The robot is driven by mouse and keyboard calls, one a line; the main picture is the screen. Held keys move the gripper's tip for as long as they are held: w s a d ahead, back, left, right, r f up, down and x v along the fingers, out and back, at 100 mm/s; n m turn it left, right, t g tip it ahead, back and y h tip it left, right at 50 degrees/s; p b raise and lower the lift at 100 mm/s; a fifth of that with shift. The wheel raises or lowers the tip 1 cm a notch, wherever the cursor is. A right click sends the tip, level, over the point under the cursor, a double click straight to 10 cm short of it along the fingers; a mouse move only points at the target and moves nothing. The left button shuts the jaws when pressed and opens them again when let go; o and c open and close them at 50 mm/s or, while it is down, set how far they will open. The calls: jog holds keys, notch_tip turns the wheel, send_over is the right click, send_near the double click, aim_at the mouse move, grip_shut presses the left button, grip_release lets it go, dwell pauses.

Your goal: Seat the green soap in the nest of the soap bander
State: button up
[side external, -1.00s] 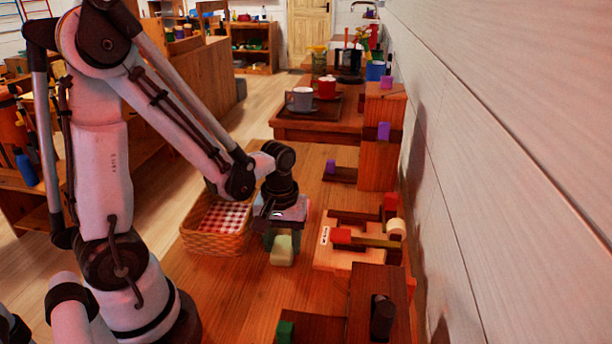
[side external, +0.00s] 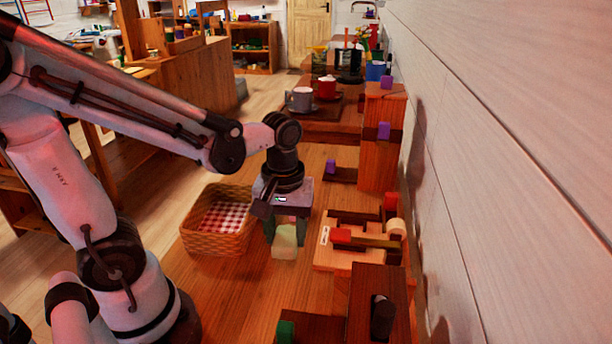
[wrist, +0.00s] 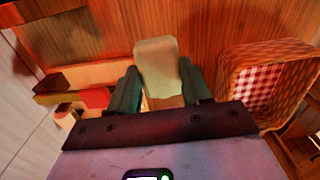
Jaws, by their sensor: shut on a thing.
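The pale green soap (side external: 285,241) is held between the fingers of my gripper (side external: 284,232), above the wooden table. The soap also shows in the wrist view (wrist: 158,66), upright between the two dark green fingers. The soap bander (side external: 340,262) is a light wooden board with a red block (side external: 341,236), a bar and a pale roll (side external: 396,229). It stands just right of my gripper in the side view and at the left in the wrist view (wrist: 75,78). The soap is apart from it. I cannot make out the nest clearly.
A wicker basket (side external: 217,244) with a red checked cloth stands left of my gripper. A dark wooden stand (side external: 378,300) with a green block (side external: 285,331) is at the front, and a wooden post (side external: 380,160) behind. The wall closes off the right.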

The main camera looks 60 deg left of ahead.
jog(key=s+d+r, duration=0.2)
jog(key=d+r, duration=0.2)
jog(key=d, duration=0.2)
jog(key=w, duration=0.3)
jog(key=w+a+r, duration=0.1)
jog(key=w, duration=0.2)
jog(key=w+r, duration=0.1)
jog(key=w, duration=0.2)
jog(key=shift+w+a, duration=0.3)
jog(key=shift+a, duration=0.05)
jog(key=w+a+f, duration=0.1)
jog(key=w+a, duration=0.3)
jog(key=w, duration=0.4)
jog(key=shift+m, duration=0.4)
jog(key=shift+w+f, duration=0.2)
jog(key=shift+f, duration=4.9)
jog(key=shift+f, duration=0.1)
jog(key=o, duration=1.1)
